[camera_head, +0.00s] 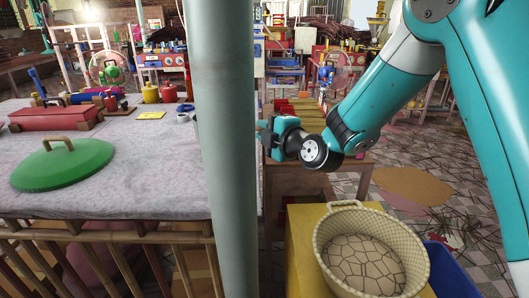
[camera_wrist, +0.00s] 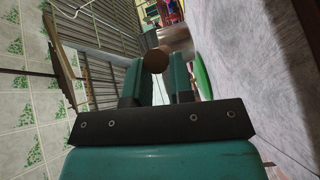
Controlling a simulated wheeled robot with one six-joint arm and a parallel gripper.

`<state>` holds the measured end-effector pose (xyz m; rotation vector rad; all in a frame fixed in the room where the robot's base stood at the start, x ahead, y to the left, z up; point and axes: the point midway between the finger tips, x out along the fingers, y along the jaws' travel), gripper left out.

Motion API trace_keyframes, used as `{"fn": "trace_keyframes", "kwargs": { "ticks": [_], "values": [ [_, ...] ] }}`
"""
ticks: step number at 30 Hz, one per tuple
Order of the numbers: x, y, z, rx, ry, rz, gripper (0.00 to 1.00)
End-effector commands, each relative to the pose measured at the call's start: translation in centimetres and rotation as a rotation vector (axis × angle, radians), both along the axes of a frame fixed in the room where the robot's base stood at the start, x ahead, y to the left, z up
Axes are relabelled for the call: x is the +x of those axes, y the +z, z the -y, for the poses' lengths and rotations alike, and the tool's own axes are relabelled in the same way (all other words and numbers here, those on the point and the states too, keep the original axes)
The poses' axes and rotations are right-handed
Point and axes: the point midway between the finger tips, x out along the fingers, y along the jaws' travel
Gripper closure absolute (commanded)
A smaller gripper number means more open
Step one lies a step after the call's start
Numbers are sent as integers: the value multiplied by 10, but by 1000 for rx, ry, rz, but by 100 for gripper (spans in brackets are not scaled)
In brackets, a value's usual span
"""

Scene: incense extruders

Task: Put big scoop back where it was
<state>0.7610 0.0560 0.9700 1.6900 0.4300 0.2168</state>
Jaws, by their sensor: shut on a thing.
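My gripper (camera_head: 266,130) is just right of the grey pillar in the head view, and the pillar covers part of what is beyond its tips. In the wrist view my gripper (camera_wrist: 158,88) has its two teal fingers on either side of a thing with a round brown end (camera_wrist: 157,60). This looks like the handle end of the big scoop.
The cloth-covered table (camera_head: 130,190) holds a green lid (camera_head: 62,166), a red box (camera_head: 55,117) and small jars. A grey pillar (camera_head: 222,150) stands in front. A woven basket (camera_head: 322,235) sits on a yellow box (camera_head: 300,255), beside a blue bin (camera_head: 452,272).

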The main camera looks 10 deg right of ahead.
Motion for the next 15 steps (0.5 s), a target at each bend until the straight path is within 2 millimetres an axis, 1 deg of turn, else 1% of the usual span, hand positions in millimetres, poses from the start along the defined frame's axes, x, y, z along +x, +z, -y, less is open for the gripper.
{"fn": "trace_keyframes", "kwargs": {
  "ticks": [1, 5, 9, 12, 15],
  "values": [
    [0, -9, 1, 2, -1, 0, 100],
    [0, -18, 1, 2, -1, 1, 100],
    [0, -39, 2, 2, -2, -2, 100],
    [0, -52, 2, 3, -2, -1, 100],
    [0, -55, 1, 2, -3, 2, 100]
  ]
}}
